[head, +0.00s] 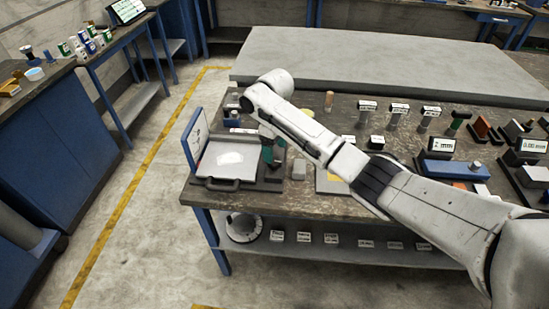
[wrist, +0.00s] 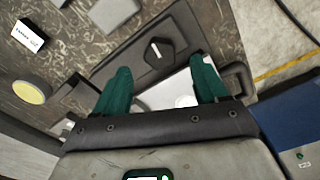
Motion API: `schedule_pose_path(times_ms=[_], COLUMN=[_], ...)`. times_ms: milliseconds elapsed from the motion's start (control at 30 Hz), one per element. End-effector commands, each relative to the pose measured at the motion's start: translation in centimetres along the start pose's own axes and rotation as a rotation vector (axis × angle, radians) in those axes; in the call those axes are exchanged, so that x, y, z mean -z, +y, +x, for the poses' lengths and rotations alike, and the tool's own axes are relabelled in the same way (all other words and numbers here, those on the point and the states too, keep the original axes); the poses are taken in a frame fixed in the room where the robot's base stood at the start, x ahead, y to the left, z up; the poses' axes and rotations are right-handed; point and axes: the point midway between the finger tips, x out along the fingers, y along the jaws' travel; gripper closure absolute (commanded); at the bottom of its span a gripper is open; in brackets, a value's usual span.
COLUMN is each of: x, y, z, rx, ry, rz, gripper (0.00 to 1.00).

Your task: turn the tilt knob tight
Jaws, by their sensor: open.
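The tilt knob (wrist: 158,50) is a small black knob with a white mark, on a dark base plate (wrist: 182,22) in the wrist view. My gripper (wrist: 160,66) is open, its two green fingers spread wide. The knob appears between and slightly beyond the fingertips, with a gap on each side; I see no contact. In the head view my gripper (head: 273,150) hangs over the right side of the device with the light grey plate (head: 228,161) and dark handle. The knob is hidden there behind my gripper and arm.
A blue-framed panel (head: 193,143) stands upright at the device's left. A grey block (head: 299,169) sits right of my gripper; it also shows in the wrist view (wrist: 113,13). A yellow disc (wrist: 28,92) lies beyond it. Labelled parts and gauges fill the bench's right.

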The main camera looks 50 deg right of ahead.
Motion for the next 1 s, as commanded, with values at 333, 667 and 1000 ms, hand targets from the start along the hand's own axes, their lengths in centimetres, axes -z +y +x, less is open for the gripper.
schedule_pose_path(times_ms=[333, 667, 1000], x=[0.0, 0.0, 0.0], y=[0.0, 0.0, 0.0], z=[4.6, 5.2, 5.1], rx=[0.000, 0.000, 0.000], ry=[-0.001, 0.000, 0.000], rz=[0.000, 0.000, 0.000], gripper=[0.28, 0.28, 0.55])
